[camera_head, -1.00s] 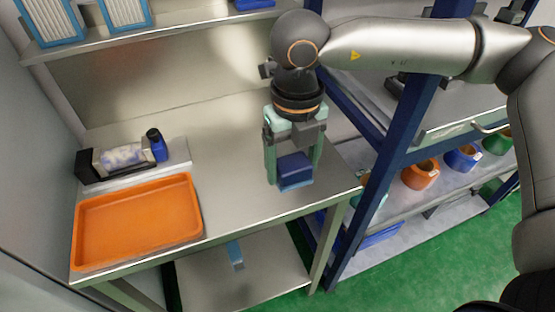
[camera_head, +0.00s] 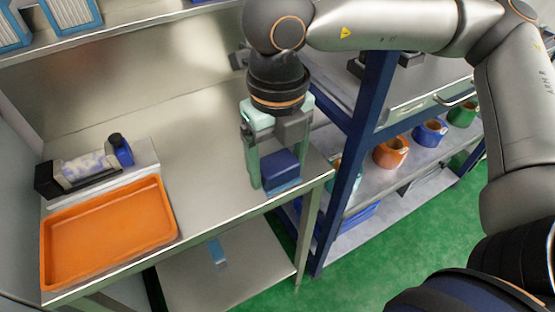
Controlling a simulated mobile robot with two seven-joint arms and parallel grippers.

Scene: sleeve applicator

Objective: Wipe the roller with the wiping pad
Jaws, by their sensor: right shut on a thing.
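The roller (camera_head: 84,168), a white cylinder with blue patches, lies in a black holder at the left of the metal table, with a blue knob-like part (camera_head: 121,150) at its right end. My right gripper (camera_head: 278,174) points down near the table's right edge. It is shut on the wiping pad (camera_head: 280,167), a dark blue block with a lighter blue lower edge. The pad is well to the right of the roller and apart from it. Whether the pad touches the table is hard to tell. My left gripper is out of view.
An empty orange tray (camera_head: 110,232) lies in front of the roller on the metal table (camera_head: 195,150). The tabletop between roller and pad is clear. A blue-framed rack (camera_head: 352,165) with several colored containers stands right of the table.

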